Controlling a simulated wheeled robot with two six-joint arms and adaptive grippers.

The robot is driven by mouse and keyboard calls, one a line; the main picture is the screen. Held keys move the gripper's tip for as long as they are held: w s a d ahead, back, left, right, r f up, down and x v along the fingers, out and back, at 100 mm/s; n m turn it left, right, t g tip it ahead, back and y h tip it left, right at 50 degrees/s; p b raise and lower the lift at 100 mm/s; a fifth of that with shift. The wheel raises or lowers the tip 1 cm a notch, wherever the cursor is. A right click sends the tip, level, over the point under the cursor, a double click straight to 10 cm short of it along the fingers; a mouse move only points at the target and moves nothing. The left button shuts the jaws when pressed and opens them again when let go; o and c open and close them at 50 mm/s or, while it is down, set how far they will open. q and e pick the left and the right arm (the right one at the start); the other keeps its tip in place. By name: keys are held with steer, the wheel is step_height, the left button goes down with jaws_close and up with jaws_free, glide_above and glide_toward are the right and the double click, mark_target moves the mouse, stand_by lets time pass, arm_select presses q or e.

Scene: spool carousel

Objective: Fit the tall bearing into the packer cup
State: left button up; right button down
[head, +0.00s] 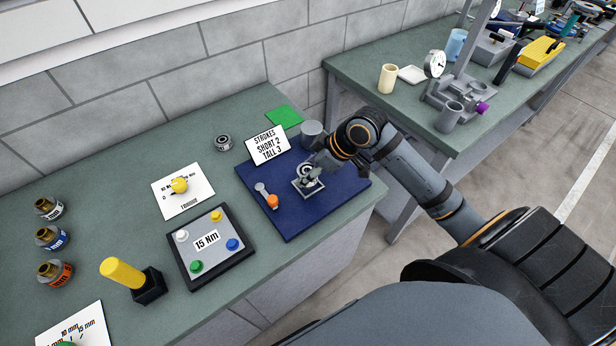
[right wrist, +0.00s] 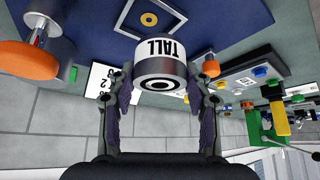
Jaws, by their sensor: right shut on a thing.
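My right gripper (head: 309,174) is over the blue mat and shut on the tall bearing. In the right wrist view the bearing (right wrist: 160,78) is a white and silver cylinder marked TALL, with a dark ring on the face toward me, between both fingers (right wrist: 160,88). In the head view the fingers partly hide it. A small square-framed station (head: 310,192), which looks like the packer, lies just below the gripper. It also shows beyond the bearing in the right wrist view (right wrist: 125,22). I cannot tell the cup clearly or whether the bearing touches it. My left gripper is not in view.
An orange-knobbed lever (head: 272,201) is left of the station on the blue mat (head: 292,222). A sign (head: 267,146) and grey cylinder (head: 312,133) stand behind. Another bearing (head: 223,142) sits on the bench. A 15 Nm button panel (head: 211,246) is at front left.

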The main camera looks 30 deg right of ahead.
steer(key=shift+w+d+f, duration=0.3)
steer(key=shift+w+f, duration=0.3)
steer(key=shift+f, duration=0.05)
step_height(320, 180, down, 3)
steer(key=shift+w+f+p, duration=0.1)
steer(key=shift+p, duration=0.5)
steer(key=shift+d+f, duration=0.1)
steer(key=shift+f, duration=0.1)
steer(key=shift+f, duration=0.1)
steer(key=c, duration=0.6)
jaws_free()
